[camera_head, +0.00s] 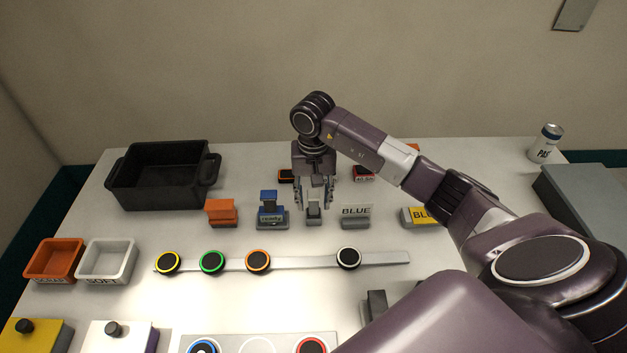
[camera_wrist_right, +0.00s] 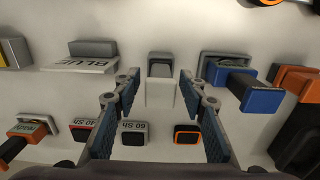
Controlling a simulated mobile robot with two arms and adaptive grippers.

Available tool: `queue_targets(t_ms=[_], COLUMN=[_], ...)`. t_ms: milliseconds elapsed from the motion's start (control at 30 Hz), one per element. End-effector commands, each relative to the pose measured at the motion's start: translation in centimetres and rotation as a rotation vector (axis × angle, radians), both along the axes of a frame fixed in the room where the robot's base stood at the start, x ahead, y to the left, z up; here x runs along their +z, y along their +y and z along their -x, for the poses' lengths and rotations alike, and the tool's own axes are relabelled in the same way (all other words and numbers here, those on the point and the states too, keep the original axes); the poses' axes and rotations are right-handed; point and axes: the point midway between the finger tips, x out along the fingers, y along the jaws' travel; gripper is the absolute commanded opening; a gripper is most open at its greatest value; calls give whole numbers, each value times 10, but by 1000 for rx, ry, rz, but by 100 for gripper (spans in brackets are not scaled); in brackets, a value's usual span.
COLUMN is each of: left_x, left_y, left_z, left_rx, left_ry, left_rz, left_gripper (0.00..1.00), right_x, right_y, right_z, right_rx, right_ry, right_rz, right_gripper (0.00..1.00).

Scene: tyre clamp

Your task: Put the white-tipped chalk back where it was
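A pale block with a white face, which looks like the white-tipped chalk (camera_wrist_right: 160,93), sits at a grey holder (camera_wrist_right: 160,59) in the right wrist view. In the head view the chalk (camera_head: 314,211) stands in the row on the table, below my right gripper. My right gripper (camera_head: 316,198) points down at it. In the wrist view the fingers of the right gripper (camera_wrist_right: 158,84) are spread, one on each side of the chalk, with visible gaps. Whether its base is fully seated is hidden. My left gripper is not in view.
A blue block in a holder (camera_head: 268,210) and an orange block (camera_head: 221,212) stand left of the gripper. A BLUE sign (camera_head: 356,214) stands close on the right. A black bin (camera_head: 158,180) is at back left. A strip with round discs (camera_head: 310,261) lies in front.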

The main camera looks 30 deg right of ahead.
Motion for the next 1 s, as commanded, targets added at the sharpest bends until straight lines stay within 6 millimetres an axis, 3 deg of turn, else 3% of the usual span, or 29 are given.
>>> queue_targets(t_ms=[33, 100, 300, 600, 1000], left_x=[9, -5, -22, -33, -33], left_y=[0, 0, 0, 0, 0], left_z=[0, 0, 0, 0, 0], left_rx=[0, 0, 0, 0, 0], left_ry=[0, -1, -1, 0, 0], left_rz=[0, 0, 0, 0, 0], left_gripper=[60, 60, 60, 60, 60], right_x=[8, 15, 55, 108, 124], right_y=[1, 0, 0, 0, 1], right_z=[0, -3, -2, -1, -1], right_rx=[0, 0, 0, 0, -1], right_ry=[0, -8, -8, -4, -1], right_rz=[-1, 0, 1, 1, -1], right_gripper=[38, 38, 38, 38, 38])
